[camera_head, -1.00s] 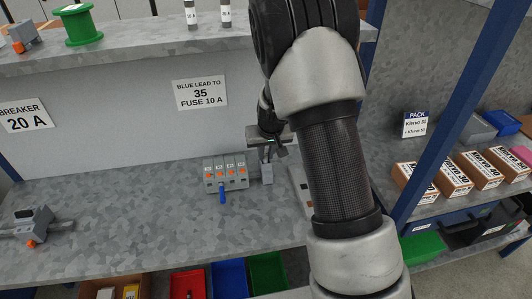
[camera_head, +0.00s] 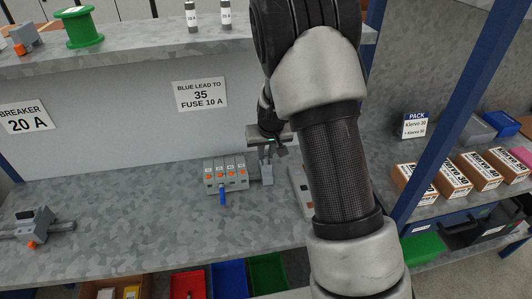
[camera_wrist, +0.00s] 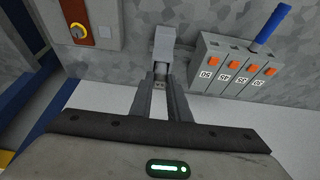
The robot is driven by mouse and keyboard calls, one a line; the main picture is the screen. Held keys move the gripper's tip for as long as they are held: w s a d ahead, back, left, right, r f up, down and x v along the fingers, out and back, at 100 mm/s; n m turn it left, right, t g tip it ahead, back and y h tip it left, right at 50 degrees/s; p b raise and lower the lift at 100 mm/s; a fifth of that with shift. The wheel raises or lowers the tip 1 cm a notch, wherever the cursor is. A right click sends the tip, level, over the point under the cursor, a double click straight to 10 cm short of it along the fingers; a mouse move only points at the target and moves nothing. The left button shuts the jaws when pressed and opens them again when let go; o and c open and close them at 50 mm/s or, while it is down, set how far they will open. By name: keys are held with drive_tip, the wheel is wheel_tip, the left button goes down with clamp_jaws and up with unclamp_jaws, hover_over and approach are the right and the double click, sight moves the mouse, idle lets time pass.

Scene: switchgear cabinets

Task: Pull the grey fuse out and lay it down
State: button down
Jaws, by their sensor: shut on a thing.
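My gripper (camera_wrist: 162,84) points at the grey fuse holder (camera_wrist: 165,42) and is shut on the small grey fuse (camera_wrist: 161,69). The fuse sits between the fingertips, close to the holder; I cannot tell whether it still touches it. In the head view my gripper (camera_head: 268,153) is just above the holder (camera_head: 267,174), partly hidden by my arm. The holder stands at the right end of a grey terminal row (camera_head: 226,178) with orange squares. A blue lead (camera_head: 222,197) comes out of the row's front.
The bench top (camera_head: 130,235) is clear in front and left, up to a grey breaker (camera_head: 37,221). Coloured bins (camera_head: 229,278) sit below the front edge. A blue post (camera_head: 440,120) stands right.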

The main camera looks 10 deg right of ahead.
sight(266, 155)
drive_tip(key=shift+r, duration=0.3)
drive_tip(key=shift+r+p, duration=2.2)
drive_tip(key=shift+r, duration=1.1)
